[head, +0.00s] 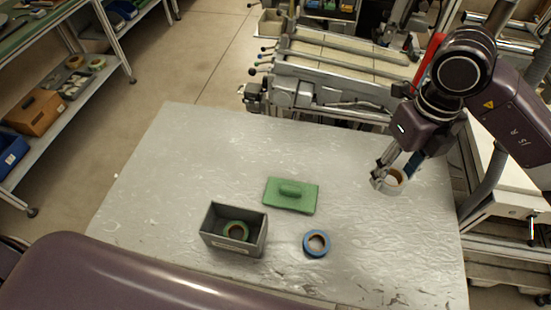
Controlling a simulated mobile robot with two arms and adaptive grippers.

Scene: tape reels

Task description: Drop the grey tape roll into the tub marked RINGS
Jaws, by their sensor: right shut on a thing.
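The grey tape roll (379,184), pale with a brown core, is at the right of the table in the head view. My right gripper (389,176) is shut on it, with the fingers at the roll's wall. Whether the roll touches the table or hangs just above it, I cannot tell. A dark grey open tub (220,240) stands at the front left of the table, well left of my right gripper. A green tape roll (236,231) lies inside it. The tub's front label is too small to read. My left gripper is not in view.
A green block with a handle (290,194) lies between the tub and my right gripper. A blue tape roll (316,243) lies right of the tub. The table's (200,150) back left is clear. A conveyor frame (330,80) stands behind the table.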

